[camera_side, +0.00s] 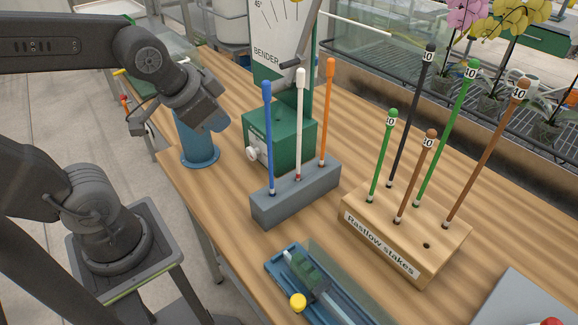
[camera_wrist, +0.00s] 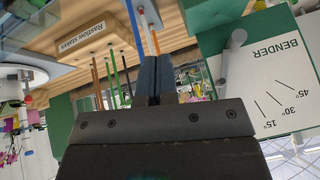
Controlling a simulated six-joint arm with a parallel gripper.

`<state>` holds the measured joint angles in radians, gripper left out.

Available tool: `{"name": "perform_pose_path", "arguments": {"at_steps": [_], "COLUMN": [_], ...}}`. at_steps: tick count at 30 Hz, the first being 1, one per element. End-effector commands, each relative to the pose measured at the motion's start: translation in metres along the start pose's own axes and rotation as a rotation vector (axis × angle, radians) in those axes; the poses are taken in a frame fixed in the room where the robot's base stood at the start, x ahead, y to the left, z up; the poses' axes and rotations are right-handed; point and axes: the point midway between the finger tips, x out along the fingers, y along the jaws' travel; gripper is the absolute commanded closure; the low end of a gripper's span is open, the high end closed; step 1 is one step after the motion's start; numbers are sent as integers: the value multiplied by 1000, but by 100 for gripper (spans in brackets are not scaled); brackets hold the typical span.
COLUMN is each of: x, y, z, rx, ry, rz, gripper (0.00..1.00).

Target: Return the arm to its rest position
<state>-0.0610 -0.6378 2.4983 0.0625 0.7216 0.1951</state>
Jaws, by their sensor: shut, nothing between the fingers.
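My gripper (camera_wrist: 154,62) is shut, with its two dark fingers together and nothing between them in the wrist view. In the side view my arm reaches in from the left, with its wrist above the blue cylinder (camera_side: 198,140) at the left side of the table. The fingertips are hard to make out there. The gripper appears apart from the stakes and the bender.
A green bender (camera_side: 279,135) stands behind a grey block (camera_side: 296,201) holding blue, white and orange stakes. To the right is a wooden stake block (camera_side: 385,240) with several upright stakes. A blue tray (camera_side: 345,290) lies in front. Orchids stand behind.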

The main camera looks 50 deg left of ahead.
Motion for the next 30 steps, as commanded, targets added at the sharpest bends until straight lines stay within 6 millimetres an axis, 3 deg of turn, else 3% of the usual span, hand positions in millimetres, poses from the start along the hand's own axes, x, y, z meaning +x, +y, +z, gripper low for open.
{"name": "perform_pose_path", "arguments": {"at_steps": [3,6,30], "x": [-22,-30,-30], "y": [18,24,24], "z": [13,19,20], "rx": [-126,-178,-188], "ry": [-32,-53,-59], "rz": [57,79,80], "gripper": [100,100,100]}}
